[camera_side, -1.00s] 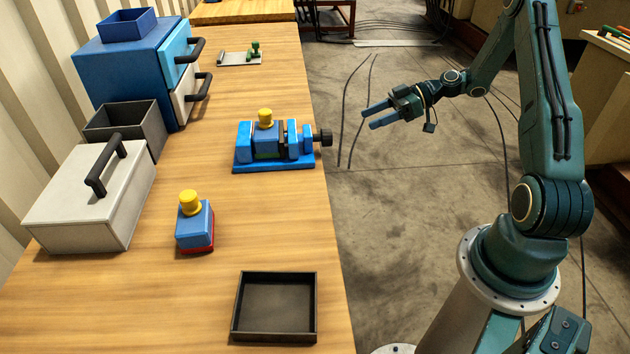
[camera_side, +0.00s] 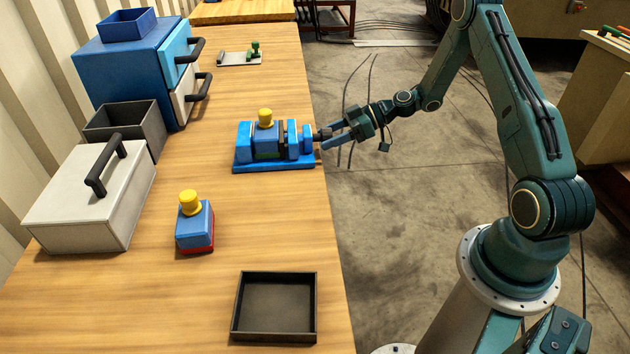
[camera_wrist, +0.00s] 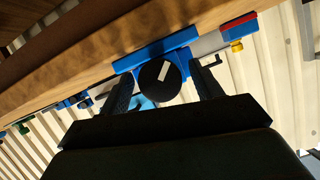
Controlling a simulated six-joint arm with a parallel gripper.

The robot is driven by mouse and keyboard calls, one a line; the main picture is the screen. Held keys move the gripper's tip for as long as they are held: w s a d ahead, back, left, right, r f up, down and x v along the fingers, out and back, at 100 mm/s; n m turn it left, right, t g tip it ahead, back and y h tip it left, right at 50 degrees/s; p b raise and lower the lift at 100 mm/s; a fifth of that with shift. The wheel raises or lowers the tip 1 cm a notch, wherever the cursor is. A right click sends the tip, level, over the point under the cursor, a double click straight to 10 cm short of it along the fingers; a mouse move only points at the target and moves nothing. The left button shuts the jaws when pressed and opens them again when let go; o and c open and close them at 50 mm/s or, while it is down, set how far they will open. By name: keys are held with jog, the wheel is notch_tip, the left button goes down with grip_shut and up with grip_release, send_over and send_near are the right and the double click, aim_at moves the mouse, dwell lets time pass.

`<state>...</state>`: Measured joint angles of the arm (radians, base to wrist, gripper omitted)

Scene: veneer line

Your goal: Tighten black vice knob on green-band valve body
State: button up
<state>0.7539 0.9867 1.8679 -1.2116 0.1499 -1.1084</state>
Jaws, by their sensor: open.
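The blue vice (camera_side: 243,166) stands near the right edge of the wooden table and holds the green-band valve body (camera_side: 267,141), a blue block with a yellow cap, between its jaws. The black vice knob (camera_wrist: 160,82) is round with a white mark, and in the wrist view it sits between my two fingers. My gripper (camera_side: 322,141) is open around the knob, with a finger on either side. Whether the fingers touch the knob I cannot tell. In the side view the fingers mostly hide the knob. The vice also shows in the wrist view (camera_wrist: 150,53).
A red-band blue valve body (camera_side: 194,226) and an empty black tray (camera_side: 314,308) are nearer the front. A grey toolbox (camera_side: 75,215), dark bin (camera_side: 128,118) and blue drawer cabinet (camera_side: 122,72) line the left. A plate with green parts (camera_side: 235,60) lies at the back.

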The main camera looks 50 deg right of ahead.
jog(key=shift+w+a+f, duration=0.1)
jog(key=shift+w+a, duration=0.05)
jog(key=shift+a, duration=0.05)
jog(key=c, duration=1)
jog(key=shift+m+g+y, duration=0.5)
jog(key=shift+m+y, duration=0.3)
jog(key=shift+m, duration=0.5)
jog(key=o, duration=1)
